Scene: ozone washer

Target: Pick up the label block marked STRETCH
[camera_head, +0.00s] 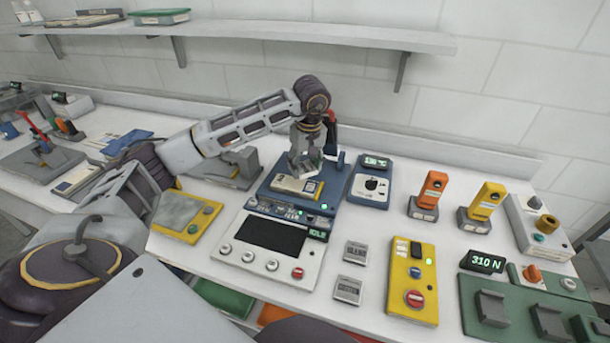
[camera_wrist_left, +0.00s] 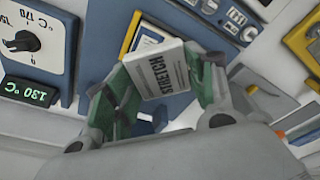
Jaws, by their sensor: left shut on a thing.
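The STRETCH label block (camera_wrist_left: 158,72) is a small pale grey block with dark lettering, seen in the left wrist view. My left gripper (camera_wrist_left: 163,80) is shut on it, with a green-padded finger against each side. In the head view my left gripper (camera_head: 305,163) points down over the back of a blue device (camera_head: 330,205). The block is mostly hidden by the fingers there, and I cannot tell its exact height above the device. My right gripper is not in view.
A dial unit (camera_head: 371,185) is right of the blue device. A white shelf (camera_head: 300,33) runs above along the wall.

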